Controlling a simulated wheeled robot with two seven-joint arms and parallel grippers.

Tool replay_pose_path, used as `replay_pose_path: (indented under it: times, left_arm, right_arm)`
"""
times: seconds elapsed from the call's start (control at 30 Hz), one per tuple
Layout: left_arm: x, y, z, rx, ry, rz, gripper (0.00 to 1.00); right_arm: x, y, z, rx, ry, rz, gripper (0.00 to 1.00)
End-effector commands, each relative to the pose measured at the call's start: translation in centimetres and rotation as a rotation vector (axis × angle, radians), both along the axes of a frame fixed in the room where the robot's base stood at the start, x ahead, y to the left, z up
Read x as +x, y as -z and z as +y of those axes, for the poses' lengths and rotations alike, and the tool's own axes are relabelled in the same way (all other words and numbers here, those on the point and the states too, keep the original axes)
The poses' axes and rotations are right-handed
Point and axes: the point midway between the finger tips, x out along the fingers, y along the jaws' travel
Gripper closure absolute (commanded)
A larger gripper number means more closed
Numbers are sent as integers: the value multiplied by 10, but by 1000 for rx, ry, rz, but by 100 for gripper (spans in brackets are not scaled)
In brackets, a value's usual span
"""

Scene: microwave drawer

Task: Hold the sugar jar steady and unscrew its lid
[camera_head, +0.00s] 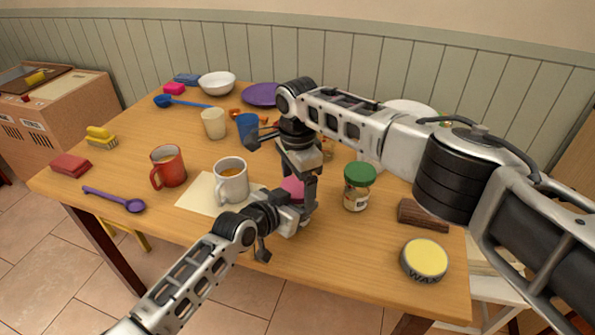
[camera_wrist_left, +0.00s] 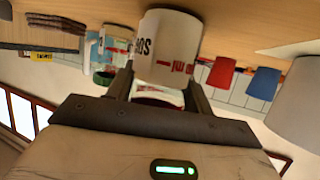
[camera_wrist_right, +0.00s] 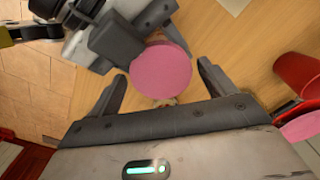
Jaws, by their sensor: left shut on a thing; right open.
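The sugar jar is white with dark lettering in the left wrist view (camera_wrist_left: 168,42). Its round pink lid shows in the right wrist view (camera_wrist_right: 160,70) and partly in the head view (camera_head: 292,188), where grippers hide most of the jar. My left gripper (camera_head: 284,212) is shut on the jar from the front left; its two fingers flank it in the left wrist view. My right gripper (camera_wrist_right: 163,88) is open and points down over the lid. The lid lies between and just beyond its fingertips, with a gap showing at the right finger. The lid appears seated on the jar.
A white mug (camera_head: 231,184) stands on a paper sheet (camera_head: 197,196) left of the jar. A blue cup (camera_head: 247,126) is behind.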

Motion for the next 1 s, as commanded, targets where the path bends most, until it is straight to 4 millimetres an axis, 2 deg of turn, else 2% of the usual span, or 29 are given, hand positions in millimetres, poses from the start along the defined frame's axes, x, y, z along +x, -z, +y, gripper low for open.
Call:
replay_pose_path:
  times: [0.2, 0.23, 0.4, 0.67, 0.77, 1.0]
  left_arm:
    - [0, 1, 1, 2, -1, 1, 100]
    - [0, 1, 1, 2, -1, 1, 100]
    - [0, 1, 1, 2, -1, 1, 100]
    - [0, 1, 1, 2, -1, 1, 100]
    - [0, 1, 1, 2, -2, 1, 100]
    - [1, 1, 1, 1, -2, 2, 100]
  right_arm:
    - [0, 1, 0, 0, -1, 0, 17]
    - [0, 1, 0, 0, -1, 0, 20]
    - [0, 0, 0, 0, -1, 1, 66]
    - [-1, 1, 1, 1, -52, 3, 66]
    - [-1, 1, 1, 2, -207, 4, 66]
    - [-1, 1, 1, 4, -789, 4, 66]
